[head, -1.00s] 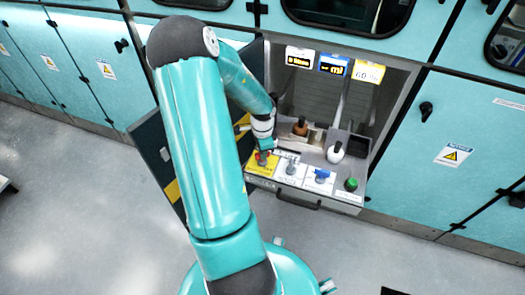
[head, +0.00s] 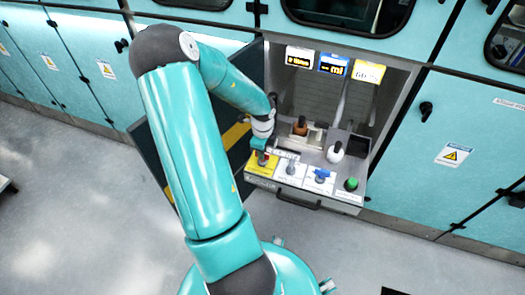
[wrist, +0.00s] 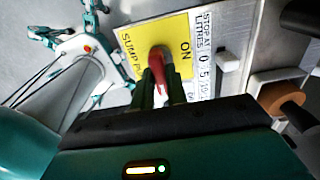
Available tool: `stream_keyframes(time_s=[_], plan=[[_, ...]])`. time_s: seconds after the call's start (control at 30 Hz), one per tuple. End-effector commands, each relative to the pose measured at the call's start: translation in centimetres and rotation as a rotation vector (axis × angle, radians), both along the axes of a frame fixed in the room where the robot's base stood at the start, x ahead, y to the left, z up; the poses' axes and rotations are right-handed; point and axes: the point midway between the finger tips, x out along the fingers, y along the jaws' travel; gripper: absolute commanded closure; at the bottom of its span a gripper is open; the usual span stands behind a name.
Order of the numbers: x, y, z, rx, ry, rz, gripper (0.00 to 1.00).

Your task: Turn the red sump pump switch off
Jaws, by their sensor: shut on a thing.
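The red sump pump switch (wrist: 157,64) sits on a yellow plate (wrist: 128,60) that reads "SUMP P…" and "ON" in the wrist view. Its red handle points down in that view, toward my gripper, and the "ON" lettering is beside it on the right. My gripper (wrist: 162,92) is shut on the handle, with its two green fingers close along the handle's sides. In the head view the switch (head: 263,158) is small at the panel's left end, partly covered by my gripper (head: 262,148).
To the right on the panel are a grey switch (head: 291,168), a blue valve handle (head: 321,176) and a green button (head: 351,184). Behind stand a brown-handled lever (head: 300,127) and a white knob (head: 335,152). An open cabinet door (head: 240,128) is close to my forearm on the left.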

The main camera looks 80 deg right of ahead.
Motion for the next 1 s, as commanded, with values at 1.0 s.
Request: stream_keyframes(time_s=[1.0], plan=[[0.1,-0.1,1.4,-0.002,-0.003,-0.008,0.64]])
